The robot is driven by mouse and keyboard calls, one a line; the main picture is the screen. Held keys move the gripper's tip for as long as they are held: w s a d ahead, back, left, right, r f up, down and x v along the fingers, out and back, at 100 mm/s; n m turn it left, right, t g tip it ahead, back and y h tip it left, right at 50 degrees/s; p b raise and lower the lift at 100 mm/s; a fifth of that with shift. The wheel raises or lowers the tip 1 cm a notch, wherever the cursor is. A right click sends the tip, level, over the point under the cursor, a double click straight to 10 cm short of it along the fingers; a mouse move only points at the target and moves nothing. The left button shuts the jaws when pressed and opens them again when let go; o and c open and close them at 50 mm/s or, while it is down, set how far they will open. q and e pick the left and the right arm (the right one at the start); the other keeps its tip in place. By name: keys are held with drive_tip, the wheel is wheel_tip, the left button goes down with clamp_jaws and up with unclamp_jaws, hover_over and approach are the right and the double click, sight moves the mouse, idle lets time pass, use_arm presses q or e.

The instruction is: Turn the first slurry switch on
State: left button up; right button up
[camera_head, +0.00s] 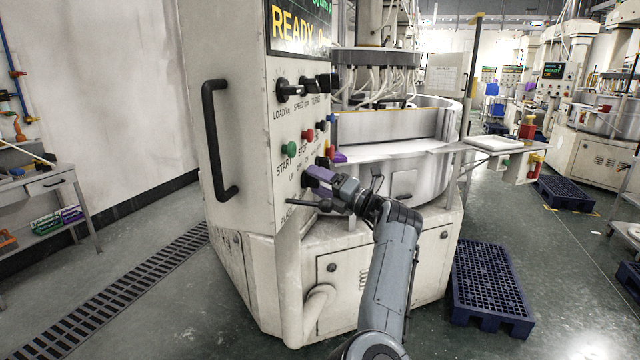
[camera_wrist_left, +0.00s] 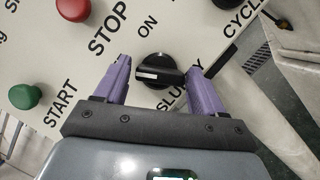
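The slurry switch is a black rotary knob (camera_wrist_left: 160,70) on the pale panel in the left wrist view, above the word SLURRY and near the word ON. Its handle lies nearly level in that picture, with a white mark at its left end. My left gripper (camera_wrist_left: 159,66) has its two purple fingers spread, one on each side of the knob, with gaps showing between them and it. In the head view my left gripper (camera_head: 319,180) is at the lower part of the panel and mostly hides the knob there. My right gripper is not in view.
A green START button (camera_head: 289,149) and a red STOP button (camera_head: 307,135) sit above the gripper. Black knobs (camera_head: 289,90) are higher up. A black handle (camera_head: 215,140) stands out at the panel's left. A steel tub (camera_head: 400,175) is to the right.

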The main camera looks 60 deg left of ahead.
use_arm(q)
drive_tip(key=c, duration=0.8)
drive_tip(key=shift+o, duration=0.2)
drive_tip(key=m+h+p, duration=0.1)
drive_tip(key=m+p, duration=0.2)
drive_tip(key=p, duration=0.1)
drive_tip(key=m+t+h+p, duration=0.1)
drive_tip(key=m+p, duration=0.3)
drive_tip(key=p, duration=0.1)
drive_tip(key=m+h+p, duration=0.2)
drive_tip(key=m+p, duration=0.2)
drive_tip(key=shift+r+t, duration=0.3)
drive_tip(key=shift+t, duration=0.1)
drive_tip(key=o, duration=1)
